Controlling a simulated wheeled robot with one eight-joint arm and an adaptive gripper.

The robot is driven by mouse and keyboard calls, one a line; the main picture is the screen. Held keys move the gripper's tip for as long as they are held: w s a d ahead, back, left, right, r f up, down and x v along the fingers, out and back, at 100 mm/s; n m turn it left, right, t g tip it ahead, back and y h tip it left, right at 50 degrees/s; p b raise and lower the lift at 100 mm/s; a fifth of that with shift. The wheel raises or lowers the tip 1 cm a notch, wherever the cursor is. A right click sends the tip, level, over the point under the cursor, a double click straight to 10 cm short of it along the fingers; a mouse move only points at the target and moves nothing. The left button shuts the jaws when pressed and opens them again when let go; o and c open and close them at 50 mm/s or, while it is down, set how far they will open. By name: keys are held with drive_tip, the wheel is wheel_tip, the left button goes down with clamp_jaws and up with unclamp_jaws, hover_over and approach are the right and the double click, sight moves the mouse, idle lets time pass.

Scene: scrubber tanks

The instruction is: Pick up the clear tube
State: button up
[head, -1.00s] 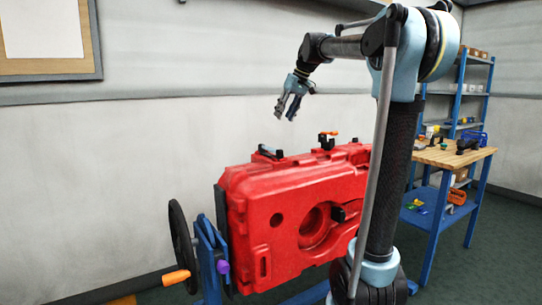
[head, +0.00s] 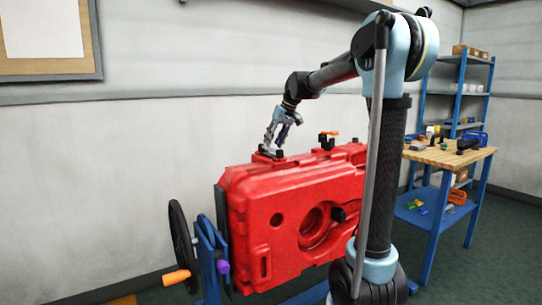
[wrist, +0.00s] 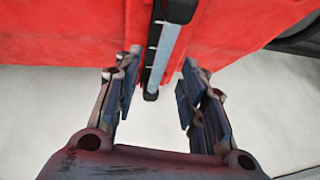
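The clear tube (wrist: 164,50) is a pale grey-blue strip with black ends along the edge of the red tank in the wrist view. In the head view its black-ended form (head: 270,153) shows at the tank's top left, partly behind my fingertips. My gripper (wrist: 160,85) is open, with one finger on each side of the tube's line and nothing held. In the head view my gripper (head: 275,144) points down just above the tube. I cannot tell whether the fingers touch it.
The red tank (head: 290,220) sits in a blue stand (head: 208,250) with a black wheel (head: 180,242) and orange handle (head: 176,277). A black fitting with an orange top (head: 328,139) stands right of the tube. A workbench (head: 450,157) is at right.

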drive_tip(key=shift+x, duration=1.9)
drive_tip(key=shift+c, duration=0.5)
clamp_jaws()
